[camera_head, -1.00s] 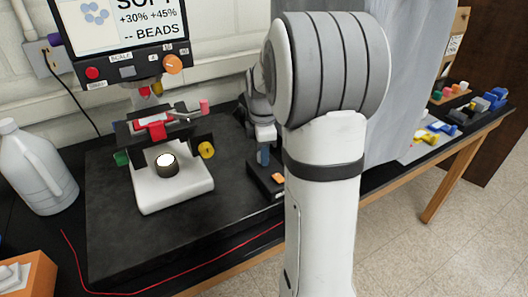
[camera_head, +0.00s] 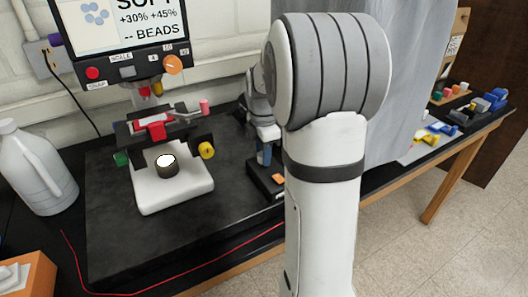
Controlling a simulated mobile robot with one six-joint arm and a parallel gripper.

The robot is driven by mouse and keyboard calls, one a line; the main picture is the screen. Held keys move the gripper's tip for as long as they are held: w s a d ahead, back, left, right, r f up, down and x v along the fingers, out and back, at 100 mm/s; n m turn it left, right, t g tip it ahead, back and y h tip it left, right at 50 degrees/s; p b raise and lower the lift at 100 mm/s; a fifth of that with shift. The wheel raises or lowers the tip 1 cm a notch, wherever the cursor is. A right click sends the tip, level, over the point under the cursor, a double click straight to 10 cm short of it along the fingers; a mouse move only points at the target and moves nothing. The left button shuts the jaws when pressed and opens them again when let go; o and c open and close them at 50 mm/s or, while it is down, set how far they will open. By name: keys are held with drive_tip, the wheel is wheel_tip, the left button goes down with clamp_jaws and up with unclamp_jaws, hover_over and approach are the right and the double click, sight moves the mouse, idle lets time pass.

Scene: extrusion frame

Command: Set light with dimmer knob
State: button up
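A microscope-like device stands on the dark bench mat, with a white base (camera_head: 150,190) and a bright light (camera_head: 166,160) in a dark round holder. A yellow knob (camera_head: 207,150) is on its right side and a green knob (camera_head: 121,159) on its left. A black box (camera_head: 262,180) with a small orange part (camera_head: 278,179) sits right of the base. I cannot tell which part is the dimmer knob. My gripper (camera_head: 264,157) points down over the black box, small and partly hidden by my arm. Its fingers, and any contact with the box, are unclear.
A screen (camera_head: 125,22) with an orange dial (camera_head: 173,64) and a red button (camera_head: 92,73) stands behind the microscope. A white jug (camera_head: 38,170) is at left, an orange box (camera_head: 25,275) at front left. A red wire (camera_head: 180,281) runs along the front. Colored parts lie at far right.

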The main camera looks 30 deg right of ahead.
drive_tip(key=o, duration=0.4)
drive_tip(key=shift+r, duration=3.95)
